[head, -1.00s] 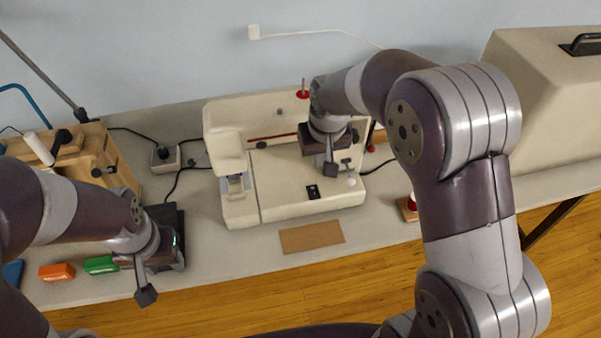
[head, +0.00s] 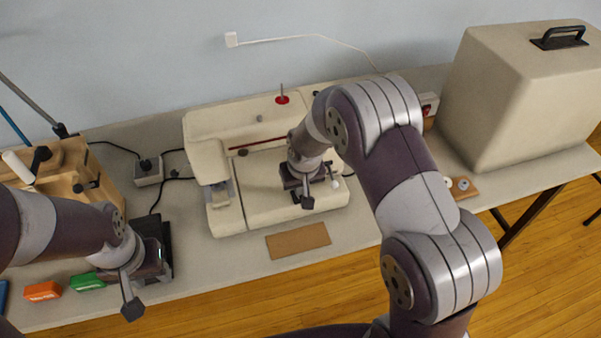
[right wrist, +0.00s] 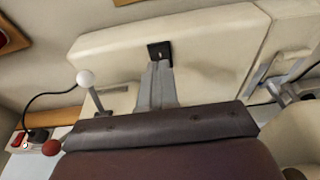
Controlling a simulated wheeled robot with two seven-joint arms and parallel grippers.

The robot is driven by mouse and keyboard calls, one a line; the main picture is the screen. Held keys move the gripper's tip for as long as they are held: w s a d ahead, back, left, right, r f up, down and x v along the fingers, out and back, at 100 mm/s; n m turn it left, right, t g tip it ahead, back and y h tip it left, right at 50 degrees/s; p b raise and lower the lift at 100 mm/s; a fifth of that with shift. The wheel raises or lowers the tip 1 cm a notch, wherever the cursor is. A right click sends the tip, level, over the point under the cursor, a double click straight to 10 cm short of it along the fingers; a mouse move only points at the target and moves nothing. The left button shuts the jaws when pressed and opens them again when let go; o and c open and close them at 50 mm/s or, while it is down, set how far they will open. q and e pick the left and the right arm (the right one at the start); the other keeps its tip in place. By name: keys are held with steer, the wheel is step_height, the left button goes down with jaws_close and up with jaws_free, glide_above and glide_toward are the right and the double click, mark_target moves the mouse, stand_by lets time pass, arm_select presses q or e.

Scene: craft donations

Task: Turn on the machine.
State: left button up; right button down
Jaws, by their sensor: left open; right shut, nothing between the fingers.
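A cream sewing machine (head: 230,131) stands on the table in the head view, and its body fills much of the right wrist view (right wrist: 205,30). A small black rocker switch (right wrist: 159,50) with a light mark is on its surface in the right wrist view. My right gripper (head: 307,201) is shut and empty over the machine's lower front right, hiding the switch in the head view. In the right wrist view its fingertips (right wrist: 158,66) are right at the switch; I cannot tell whether they touch it. My left gripper (head: 131,308) hangs by the table's front edge, away from the machine.
A brown pad (head: 298,240) lies in front. A large cream case (head: 540,85) stands right. A white-knobbed lever (right wrist: 86,78) stands beside my right gripper. Orange (head: 42,291) and green (head: 87,282) blocks lie front left.

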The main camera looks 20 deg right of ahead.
steer(key=shift+s+f, duration=0.2)
steer(key=shift+f, duration=0.85)
